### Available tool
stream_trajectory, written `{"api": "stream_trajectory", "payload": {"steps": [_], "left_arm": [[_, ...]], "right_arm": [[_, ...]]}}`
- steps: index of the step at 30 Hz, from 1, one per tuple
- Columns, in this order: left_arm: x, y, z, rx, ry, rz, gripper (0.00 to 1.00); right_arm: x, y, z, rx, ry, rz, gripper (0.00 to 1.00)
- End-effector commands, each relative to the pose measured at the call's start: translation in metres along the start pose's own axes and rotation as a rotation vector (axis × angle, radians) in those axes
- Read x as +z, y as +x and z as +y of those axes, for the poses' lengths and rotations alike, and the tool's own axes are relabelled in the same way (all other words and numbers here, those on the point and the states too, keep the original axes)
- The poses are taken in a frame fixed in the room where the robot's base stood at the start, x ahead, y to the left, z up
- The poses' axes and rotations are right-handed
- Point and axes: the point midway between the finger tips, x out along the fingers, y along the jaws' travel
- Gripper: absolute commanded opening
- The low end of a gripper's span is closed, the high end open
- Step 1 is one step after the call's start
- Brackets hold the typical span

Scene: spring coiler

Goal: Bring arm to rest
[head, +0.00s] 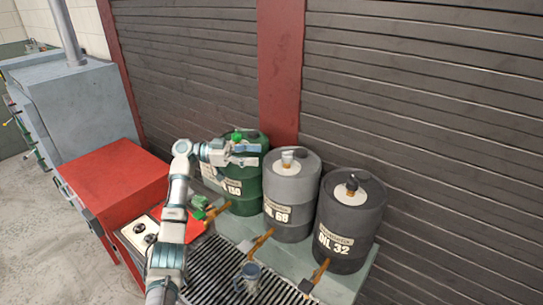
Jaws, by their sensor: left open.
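My left arm rises from the bottom of the head view and bends over to the right at its wrist. My left gripper (247,154) is open, with its fingers pointing right, in front of the upper part of the green barrel (245,194). I see nothing between its fingers. I cannot tell whether it touches the barrel. The gripper and wrist hide part of the barrel's top and label. My right gripper is not in view.
A grey barrel (291,211) and a dark barrel (345,240) stand to the right of the green one, each with an orange-brown tap. A mug (250,277) stands on the slatted grate (222,262). A red cabinet (112,172) is at the left. A shuttered wall stands behind.

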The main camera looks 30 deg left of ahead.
Motion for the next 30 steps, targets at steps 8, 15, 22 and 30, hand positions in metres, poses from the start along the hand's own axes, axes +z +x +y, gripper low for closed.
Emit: {"api": "stream_trajectory", "payload": {"steps": [8,15,22,30], "left_arm": [[0.000,-0.019,0.000,0.000,0.000,-0.001,0.59],[-0.001,-0.019,0.000,0.000,0.001,-0.002,0.59],[0.000,-0.020,0.000,0.000,0.000,0.000,0.59],[-0.048,-0.022,0.000,-0.001,0.011,0.005,0.59]], "right_arm": [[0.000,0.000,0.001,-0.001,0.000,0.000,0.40],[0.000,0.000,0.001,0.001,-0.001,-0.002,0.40],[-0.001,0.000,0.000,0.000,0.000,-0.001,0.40],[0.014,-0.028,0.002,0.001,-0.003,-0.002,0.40]]}}
